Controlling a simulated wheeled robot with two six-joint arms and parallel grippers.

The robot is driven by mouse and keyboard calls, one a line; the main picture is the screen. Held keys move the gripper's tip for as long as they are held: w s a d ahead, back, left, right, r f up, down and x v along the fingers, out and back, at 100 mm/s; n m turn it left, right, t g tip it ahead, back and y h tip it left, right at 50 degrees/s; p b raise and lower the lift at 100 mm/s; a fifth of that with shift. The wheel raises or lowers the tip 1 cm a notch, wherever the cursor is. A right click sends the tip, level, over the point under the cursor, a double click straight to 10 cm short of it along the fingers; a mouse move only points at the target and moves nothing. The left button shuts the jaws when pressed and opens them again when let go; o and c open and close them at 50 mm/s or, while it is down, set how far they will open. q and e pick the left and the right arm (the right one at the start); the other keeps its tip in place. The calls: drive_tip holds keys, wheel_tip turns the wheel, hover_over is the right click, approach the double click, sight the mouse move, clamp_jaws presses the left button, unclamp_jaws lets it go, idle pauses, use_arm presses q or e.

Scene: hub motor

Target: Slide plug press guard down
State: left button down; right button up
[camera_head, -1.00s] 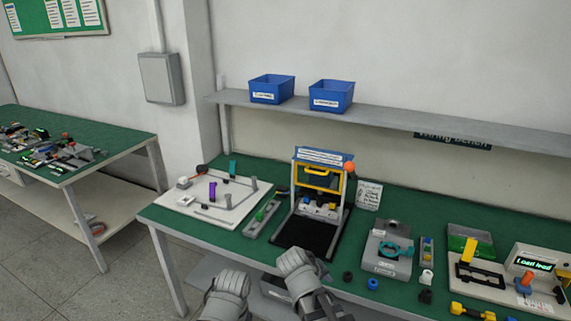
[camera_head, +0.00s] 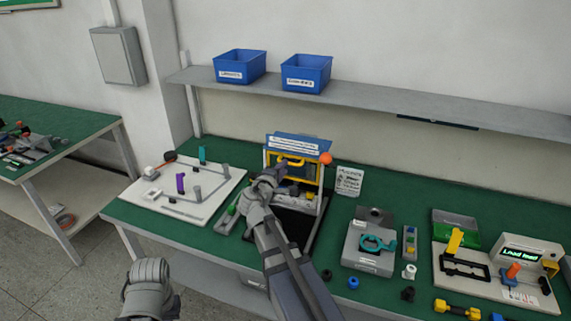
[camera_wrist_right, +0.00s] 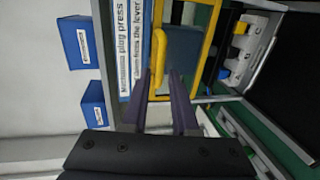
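The plug press (camera_head: 295,139) stands on the green bench with a blue sign on top. Its yellow-framed guard (camera_head: 318,174) is in the upper part of the press, with a yellow handle (camera_head: 290,160) across it. In the right wrist view the handle (camera_wrist_right: 158,60) stands between the two purple fingers of my right gripper (camera_wrist_right: 158,88), which are apart with gaps visible on both sides. In the head view my right gripper (camera_head: 276,172) is in front of the guard and hides part of it. My left gripper (camera_head: 148,285) is low at the front; its fingers cannot be made out.
An orange ball (camera_head: 326,158) sits at the press's upper right. A white board with pegs (camera_head: 215,185) lies left of it. A grey fixture with a teal ring (camera_head: 371,240) stands right. Blue bins (camera_head: 306,74) sit on the shelf above.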

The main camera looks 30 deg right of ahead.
sight(291, 171)
drive_tip(key=shift+b+x, duration=0.45)
drive_tip(key=shift+x, duration=2.35)
drive_tip(key=shift+s, duration=0.1)
clamp_jaws()
